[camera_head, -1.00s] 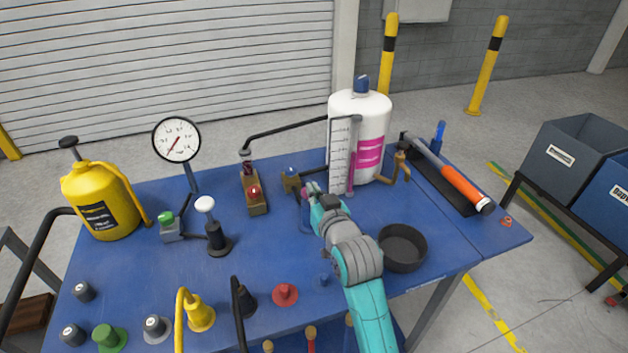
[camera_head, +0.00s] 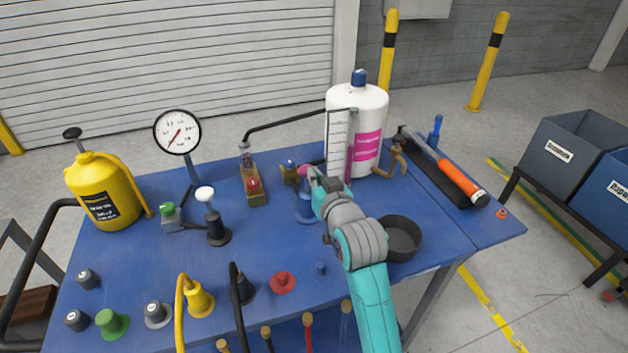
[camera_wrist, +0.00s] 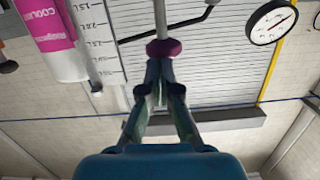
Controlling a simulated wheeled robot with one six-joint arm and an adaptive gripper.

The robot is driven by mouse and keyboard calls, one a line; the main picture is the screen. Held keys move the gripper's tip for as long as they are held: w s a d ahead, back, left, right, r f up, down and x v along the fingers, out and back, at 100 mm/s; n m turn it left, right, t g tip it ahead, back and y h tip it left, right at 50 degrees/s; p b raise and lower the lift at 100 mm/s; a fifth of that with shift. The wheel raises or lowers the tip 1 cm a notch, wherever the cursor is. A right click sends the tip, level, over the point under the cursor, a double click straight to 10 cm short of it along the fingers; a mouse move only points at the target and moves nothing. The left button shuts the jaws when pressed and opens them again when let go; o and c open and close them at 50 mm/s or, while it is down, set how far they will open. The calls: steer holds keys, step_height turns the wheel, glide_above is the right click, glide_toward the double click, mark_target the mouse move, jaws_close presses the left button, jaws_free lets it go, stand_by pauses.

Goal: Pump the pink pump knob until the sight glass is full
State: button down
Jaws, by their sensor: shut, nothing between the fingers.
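The pink pump knob (camera_head: 304,171) stands raised above its blue pump body (camera_head: 305,209) near the middle of the bench. In the wrist view the knob (camera_wrist: 164,48) sits on a thin grey rod, just beyond my fingertips. My gripper (camera_head: 315,174) is shut and empty at the knob's right side; it also shows in the wrist view (camera_wrist: 160,70). I cannot tell whether it touches the knob. A tall sight glass (camera_head: 351,150) with a white scale (camera_head: 338,140) stands before the white coolant bottle (camera_head: 370,115). Pinkish colour shows in the tube, but its level is unclear.
A brass block with a red knob (camera_head: 254,187) and a brass valve (camera_head: 290,172) stand left of the pump. A round black dish (camera_head: 402,238) lies beside my arm. A gauge (camera_head: 178,132) and yellow can (camera_head: 105,195) stand farther left.

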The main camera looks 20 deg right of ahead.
steer(key=s+r, duration=0.1)
steer(key=s, duration=0.7)
steer(key=shift+r, duration=0.15)
steer(key=shift+s, duration=0.1)
steer(key=shift+r, duration=2.4)
steer(key=w+f, duration=0.5)
steer(key=w, duration=0.5)
steer(key=shift+w+a+f, duration=0.15)
